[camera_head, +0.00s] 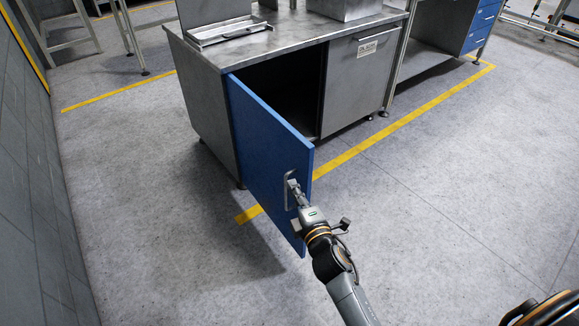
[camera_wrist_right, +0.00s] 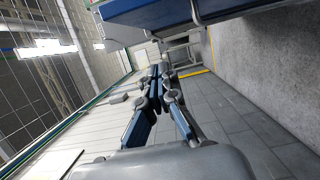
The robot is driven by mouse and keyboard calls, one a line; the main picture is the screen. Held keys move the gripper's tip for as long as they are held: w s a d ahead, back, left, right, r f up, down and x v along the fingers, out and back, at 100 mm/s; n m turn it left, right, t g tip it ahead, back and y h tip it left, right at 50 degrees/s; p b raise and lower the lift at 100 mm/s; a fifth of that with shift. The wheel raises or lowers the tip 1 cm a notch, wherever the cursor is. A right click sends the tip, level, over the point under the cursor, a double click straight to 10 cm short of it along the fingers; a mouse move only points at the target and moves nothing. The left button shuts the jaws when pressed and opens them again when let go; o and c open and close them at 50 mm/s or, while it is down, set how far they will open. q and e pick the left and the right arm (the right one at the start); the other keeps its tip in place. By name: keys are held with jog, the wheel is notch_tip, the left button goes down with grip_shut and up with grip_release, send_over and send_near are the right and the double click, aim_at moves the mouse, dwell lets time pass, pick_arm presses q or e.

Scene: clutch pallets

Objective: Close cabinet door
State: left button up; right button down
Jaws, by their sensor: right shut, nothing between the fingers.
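The blue cabinet door (camera_head: 262,150) stands wide open, swung out from the left side of the grey metal cabinet (camera_head: 205,105). Its grey bar handle (camera_head: 287,192) is near the free edge. My right gripper (camera_head: 293,186) is shut and empty at the handle; I cannot tell whether it touches it. In the right wrist view the closed fingers (camera_wrist_right: 158,76) point ahead, with the door (camera_wrist_right: 150,12) and handle (camera_wrist_right: 195,12) along the top. The dark cabinet opening (camera_head: 285,90) is exposed. My left gripper is not in view.
A closed grey door (camera_head: 362,85) with a label is right of the opening. A metal tray (camera_head: 230,32) sits on the cabinet top. A blue drawer unit (camera_head: 482,25) stands at the back right. The floor around the door is clear, and a wall (camera_head: 35,170) is at left.

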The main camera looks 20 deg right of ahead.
aim_at(295, 158)
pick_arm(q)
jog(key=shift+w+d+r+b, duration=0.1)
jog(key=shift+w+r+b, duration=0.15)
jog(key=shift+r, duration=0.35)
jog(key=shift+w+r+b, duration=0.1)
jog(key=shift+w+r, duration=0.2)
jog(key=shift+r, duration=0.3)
pick_arm(e)
jog(key=shift+w+d, duration=0.55)
jog(key=shift+w, duration=1.2)
jog(key=shift+w+d, duration=0.6)
jog(key=shift+w, duration=1.2)
jog(key=shift+w+d, duration=0.55)
jog(key=shift+w, duration=1.2)
jog(key=shift+d, duration=0.15)
